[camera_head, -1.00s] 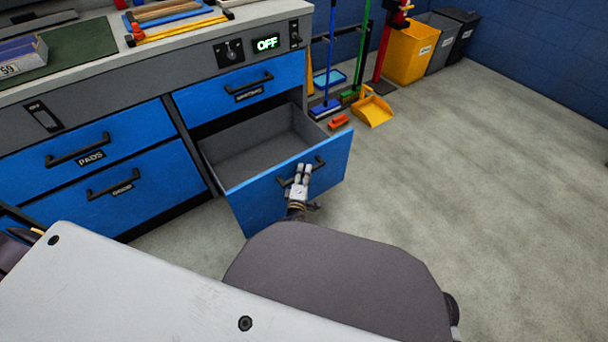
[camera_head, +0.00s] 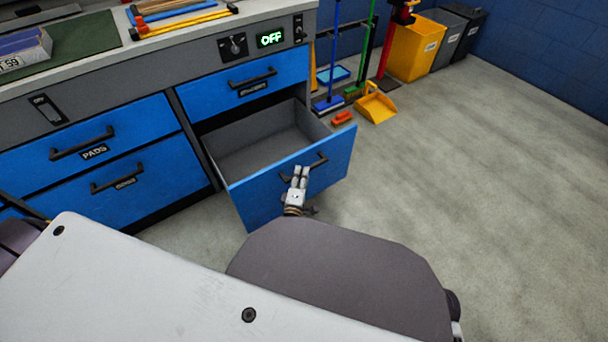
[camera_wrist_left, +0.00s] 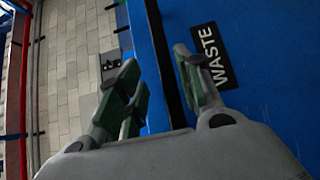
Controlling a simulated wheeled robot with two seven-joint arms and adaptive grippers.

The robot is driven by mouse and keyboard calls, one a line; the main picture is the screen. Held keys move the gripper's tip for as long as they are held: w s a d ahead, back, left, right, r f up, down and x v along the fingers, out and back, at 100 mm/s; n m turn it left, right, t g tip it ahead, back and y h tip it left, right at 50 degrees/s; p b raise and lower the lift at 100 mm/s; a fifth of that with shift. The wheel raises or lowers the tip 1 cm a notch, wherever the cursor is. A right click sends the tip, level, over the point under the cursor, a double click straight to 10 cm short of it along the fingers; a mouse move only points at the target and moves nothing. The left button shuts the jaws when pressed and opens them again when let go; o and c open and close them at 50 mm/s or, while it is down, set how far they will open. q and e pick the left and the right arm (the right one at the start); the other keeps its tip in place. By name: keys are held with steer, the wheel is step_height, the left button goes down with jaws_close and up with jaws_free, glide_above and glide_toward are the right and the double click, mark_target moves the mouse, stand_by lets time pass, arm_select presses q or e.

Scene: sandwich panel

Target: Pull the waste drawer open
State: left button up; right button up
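The waste drawer (camera_head: 262,195) is a blue-fronted grey drawer, the lower right one of the bench. It stands pulled far out, its empty inside showing. Its black handle (camera_head: 318,162) runs along the upper front. My left gripper (camera_head: 300,172) is at the front, by the handle's left part. In the left wrist view its two fingers (camera_wrist_left: 160,85) stand apart, with a dark bar (camera_wrist_left: 160,40) between them and clear space on the left finger's side. The WASTE label (camera_wrist_left: 210,56) shows beside the right finger. My right gripper is not in view.
A closed blue drawer (camera_head: 215,99) sits above, and the closed PADS drawer (camera_head: 60,140) and another are to the left. A yellow dustpan (camera_head: 377,106), brooms and bins (camera_head: 416,48) stand behind at the right. The floor (camera_head: 470,190) right of the drawer is clear.

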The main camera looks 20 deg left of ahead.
arm_select(q)
steer(key=shift+s+d+f, duration=0.2)
steer(key=shift+s+d, duration=0.2)
steer(key=shift+s, duration=0.3)
steer(key=shift+s+d+f, duration=0.25)
steer(key=shift+s+d, duration=0.1)
steer(key=shift+s, duration=0.35)
steer(key=shift+s+d+f, duration=0.2)
steer(key=shift+s+d, duration=0.2)
steer(key=shift+s, duration=0.3)
steer(key=shift+w, duration=0.15)
steer(key=w, duration=0.6)
steer(key=shift+w+a+r, duration=0.2)
steer(key=shift+a+r, duration=0.15)
steer(key=shift+r, duration=0.1)
